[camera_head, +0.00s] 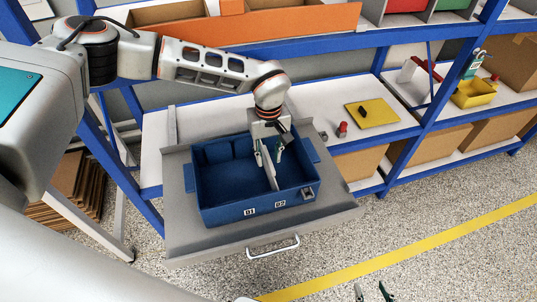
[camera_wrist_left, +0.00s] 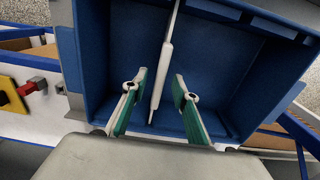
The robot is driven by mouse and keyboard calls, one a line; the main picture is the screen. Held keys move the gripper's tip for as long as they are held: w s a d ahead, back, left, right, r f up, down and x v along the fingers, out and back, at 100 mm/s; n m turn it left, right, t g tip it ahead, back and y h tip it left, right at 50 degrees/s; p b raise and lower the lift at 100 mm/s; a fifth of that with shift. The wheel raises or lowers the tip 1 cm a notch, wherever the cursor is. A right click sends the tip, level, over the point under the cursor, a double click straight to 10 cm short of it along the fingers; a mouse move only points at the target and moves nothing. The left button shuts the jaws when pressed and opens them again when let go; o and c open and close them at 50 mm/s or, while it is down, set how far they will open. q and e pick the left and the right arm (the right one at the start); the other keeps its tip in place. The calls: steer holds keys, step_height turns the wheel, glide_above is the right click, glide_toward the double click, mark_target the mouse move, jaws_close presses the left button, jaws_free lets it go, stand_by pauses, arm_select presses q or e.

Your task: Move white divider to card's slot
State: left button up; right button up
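The white divider (camera_head: 269,169) stands on edge inside the blue bin (camera_head: 240,211), across its middle. In the left wrist view the divider (camera_wrist_left: 162,75) passes between the two green-padded fingers of my left gripper (camera_wrist_left: 158,84). These fingers are apart, with a visible gap on both sides of the divider. In the head view my left gripper (camera_head: 268,155) reaches down into the bin. Two labels, 01 (camera_head: 250,211) and 02 (camera_head: 280,203), are on the bin's front wall. I cannot make out a separate task card. My right gripper (camera_head: 372,291) shows at the bottom edge, open and empty.
The bin sits on a grey pull-out tray (camera_head: 190,240) with a handle (camera_head: 273,247). A small grey piece (camera_head: 307,193) is at the bin's front right corner. Blue uprights flank the shelves.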

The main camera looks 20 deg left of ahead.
arm_select(q)
steer(key=shift+r, duration=0.1)
step_height(320, 180, up, 12)
stand_by(0.5)
stand_by(0.5)
